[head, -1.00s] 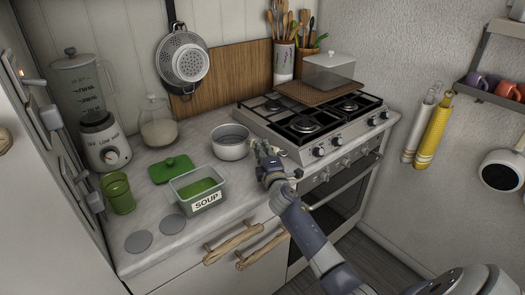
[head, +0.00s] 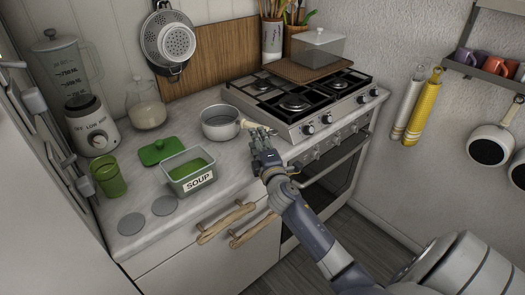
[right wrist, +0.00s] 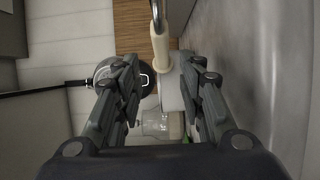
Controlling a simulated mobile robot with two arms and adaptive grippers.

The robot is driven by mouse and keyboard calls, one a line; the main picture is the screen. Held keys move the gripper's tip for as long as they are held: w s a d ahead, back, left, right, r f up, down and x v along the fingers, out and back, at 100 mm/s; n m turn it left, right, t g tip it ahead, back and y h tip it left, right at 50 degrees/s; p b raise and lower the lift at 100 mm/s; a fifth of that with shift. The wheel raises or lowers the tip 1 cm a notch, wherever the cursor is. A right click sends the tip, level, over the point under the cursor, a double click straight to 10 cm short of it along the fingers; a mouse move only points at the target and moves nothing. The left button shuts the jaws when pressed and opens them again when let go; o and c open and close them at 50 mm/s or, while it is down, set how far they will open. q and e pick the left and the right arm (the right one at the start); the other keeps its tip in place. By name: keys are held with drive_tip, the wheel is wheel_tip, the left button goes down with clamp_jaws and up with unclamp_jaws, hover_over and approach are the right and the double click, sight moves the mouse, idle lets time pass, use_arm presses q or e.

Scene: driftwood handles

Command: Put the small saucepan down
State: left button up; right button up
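The small saucepan (head: 221,124) is a grey metal pan with a cream handle (head: 256,125). It sits upright on the marble-look counter (head: 215,193), just left of the stove, with its handle pointing right toward the stove's front corner. My right gripper (head: 262,137) is just in front of the handle in the head view. In the right wrist view its fingers (right wrist: 165,85) are spread apart. The cream handle (right wrist: 163,57) shows beyond and between them, with no finger seen closed on it. My left gripper is not seen.
The stove (head: 300,103) stands right of the pan, with a clear box (head: 318,47) on a brown board at its back. A soup container (head: 188,172), green lid (head: 164,151), green cup (head: 109,175), jar (head: 146,108) and blender (head: 88,125) stand to the left.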

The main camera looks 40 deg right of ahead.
drive_tip(key=v, duration=0.5)
drive_tip(key=shift+s, duration=0.15)
drive_tip(key=shift+a, duration=0.1)
idle(0.3)
